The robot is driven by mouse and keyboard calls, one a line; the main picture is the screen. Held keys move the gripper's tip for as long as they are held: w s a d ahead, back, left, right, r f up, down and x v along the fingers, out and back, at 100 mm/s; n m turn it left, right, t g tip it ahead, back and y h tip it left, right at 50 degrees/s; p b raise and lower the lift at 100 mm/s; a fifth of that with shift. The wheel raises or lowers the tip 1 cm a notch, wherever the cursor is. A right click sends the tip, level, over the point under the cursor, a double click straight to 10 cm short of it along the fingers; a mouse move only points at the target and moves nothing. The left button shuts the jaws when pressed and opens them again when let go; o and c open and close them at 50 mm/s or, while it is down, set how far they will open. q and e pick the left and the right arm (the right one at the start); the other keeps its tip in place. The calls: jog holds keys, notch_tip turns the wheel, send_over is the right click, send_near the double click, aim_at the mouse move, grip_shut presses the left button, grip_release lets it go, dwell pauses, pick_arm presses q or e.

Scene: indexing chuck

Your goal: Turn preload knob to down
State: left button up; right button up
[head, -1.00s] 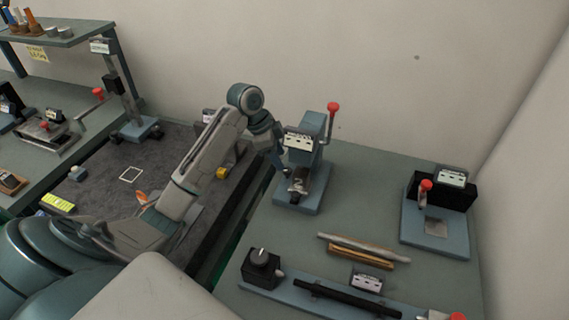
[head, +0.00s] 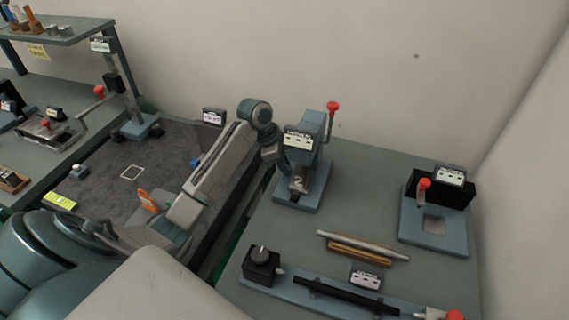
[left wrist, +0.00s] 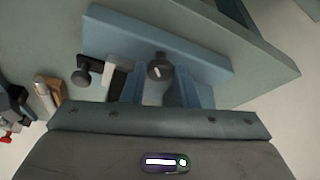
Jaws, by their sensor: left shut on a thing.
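My left gripper (head: 292,176) reaches in front of the blue-grey stand (head: 313,195) with a red-tipped lever (head: 333,106). In the left wrist view its two fingers (left wrist: 160,88) are on either side of a dark round knob (left wrist: 160,67) with a white mark, which I take to be the preload knob. The gripper is shut on it. The white mark is tilted slightly in that view. In the head view the gripper and arm hide the knob. The lettering on the stand's label (head: 298,139) is too small to read. My right gripper is out of view.
A black box with a dial (head: 262,262) stands at the front. A wooden bar (head: 361,254) lies behind it. A blue-grey fixture (head: 436,225) with a red-tipped handle stands at the right. A second black knob (left wrist: 82,77) is close left of my fingers.

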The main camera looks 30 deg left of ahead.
pick_arm(q)
jog(key=shift+m, duration=0.4)
jog(key=shift+w+r+m+h, duration=0.1)
jog(key=shift+m+h, duration=0.2)
jog(key=shift+m, duration=0.2)
jog(key=shift+w+m+g+p, duration=0.1)
jog(key=shift+m+g+p, duration=0.2)
jog(key=shift+m+g, duration=0.35)
jog(key=m+g, duration=0.1)
jog(key=m, duration=0.3)
jog(key=shift+w+a, duration=0.1)
jog(key=shift+m+g, duration=0.25)
jog(key=o, duration=1)
